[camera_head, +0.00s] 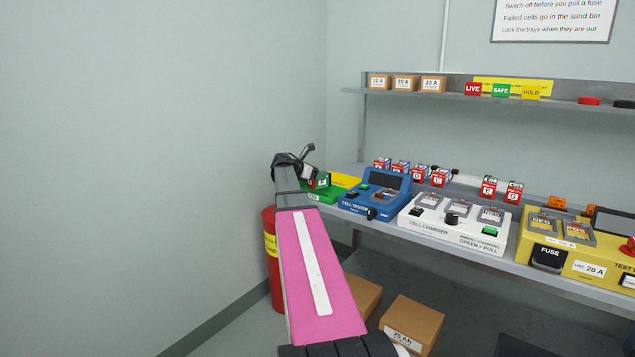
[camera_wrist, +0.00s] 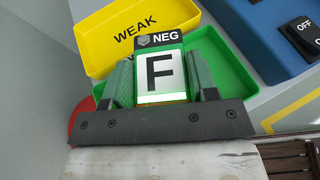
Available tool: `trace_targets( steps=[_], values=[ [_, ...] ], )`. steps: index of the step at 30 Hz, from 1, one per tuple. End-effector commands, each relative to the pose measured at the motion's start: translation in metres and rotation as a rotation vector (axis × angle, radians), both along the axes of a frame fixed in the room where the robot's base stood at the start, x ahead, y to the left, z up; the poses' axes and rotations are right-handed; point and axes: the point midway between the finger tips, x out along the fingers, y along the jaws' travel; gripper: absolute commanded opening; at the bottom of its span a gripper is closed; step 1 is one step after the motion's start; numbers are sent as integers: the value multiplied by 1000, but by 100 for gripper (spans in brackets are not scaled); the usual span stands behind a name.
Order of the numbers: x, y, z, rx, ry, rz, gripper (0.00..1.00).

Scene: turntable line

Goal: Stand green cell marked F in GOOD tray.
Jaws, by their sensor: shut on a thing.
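The green cell marked F (camera_wrist: 160,70) shows in the wrist view with its white F label facing the camera and a NEG mark at its dark end. My gripper (camera_wrist: 163,76) is shut on it, one finger on each side. In the head view the cell (camera_head: 321,182) is small, at my gripper (camera_head: 316,178). The green GOOD tray (camera_head: 314,197) lies at the left end of the bench; its green floor and rim (camera_wrist: 235,62) show behind the cell in the wrist view. The cell is over or in this tray; I cannot tell whether it touches the floor.
The yellow WEAK tray (camera_wrist: 105,35) adjoins the green tray; it also shows in the head view (camera_head: 346,180). The blue cell tester (camera_head: 375,198) stands close to the right. The white cell charger (camera_head: 455,228) and yellow test unit (camera_head: 575,250) stand further right. A red bin (camera_head: 270,250) is below left.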

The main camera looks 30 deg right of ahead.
Motion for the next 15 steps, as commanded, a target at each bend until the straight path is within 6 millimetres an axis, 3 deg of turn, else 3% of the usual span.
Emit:
trace_targets(
  steps=[6, 15],
  values=[
    [0, 0, -27, -1, 2, 0, 4],
    [0, 0, -29, -2, 1, 0, 4]
  ],
)
